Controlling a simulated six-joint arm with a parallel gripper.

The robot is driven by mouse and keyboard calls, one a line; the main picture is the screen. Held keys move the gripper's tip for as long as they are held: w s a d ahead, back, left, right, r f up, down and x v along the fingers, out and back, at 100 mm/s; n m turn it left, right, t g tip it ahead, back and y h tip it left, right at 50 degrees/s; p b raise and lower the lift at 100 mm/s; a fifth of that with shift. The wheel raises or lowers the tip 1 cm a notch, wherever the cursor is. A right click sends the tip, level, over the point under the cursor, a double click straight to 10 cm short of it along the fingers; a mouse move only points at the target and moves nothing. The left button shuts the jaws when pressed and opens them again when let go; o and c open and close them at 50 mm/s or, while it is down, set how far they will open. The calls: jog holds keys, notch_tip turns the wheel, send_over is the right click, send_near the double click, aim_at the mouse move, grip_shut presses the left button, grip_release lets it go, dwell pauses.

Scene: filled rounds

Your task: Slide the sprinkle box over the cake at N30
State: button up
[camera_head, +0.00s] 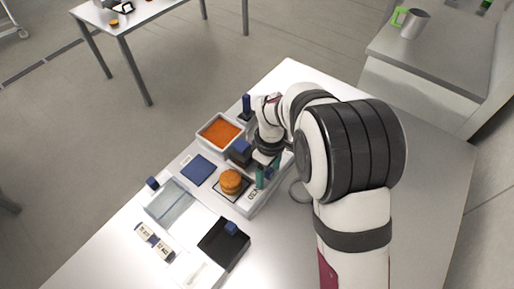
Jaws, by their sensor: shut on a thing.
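The cake (231,182), a round orange-brown stack, sits on a dark square on a white base with small dark markings (253,194). My gripper (268,171) is just right of the cake, pointing down, with two teal fingertips. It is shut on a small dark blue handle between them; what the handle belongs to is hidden. A dark brown and blue box (240,152) stands behind the cake, beside the gripper, partly covered by my arm. I cannot tell for sure whether it is the sprinkle box, or whether the handle is part of it. The box is apart from the cake.
An orange-filled white tray (199,134) lies behind left, near an upright blue handle (247,101). A flat blue square (198,169), a clear tray (169,205), a black tray (215,251) and small labelled blocks (162,250) lie left and in front. The table's right side is mostly bare.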

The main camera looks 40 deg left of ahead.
aim_at(255, 195)
jog(key=shift+s, duration=2.8)
jog(key=o, duration=0.9)
jog(key=shift+r, duration=0.1)
notch_tip(255, 195, up, 7)
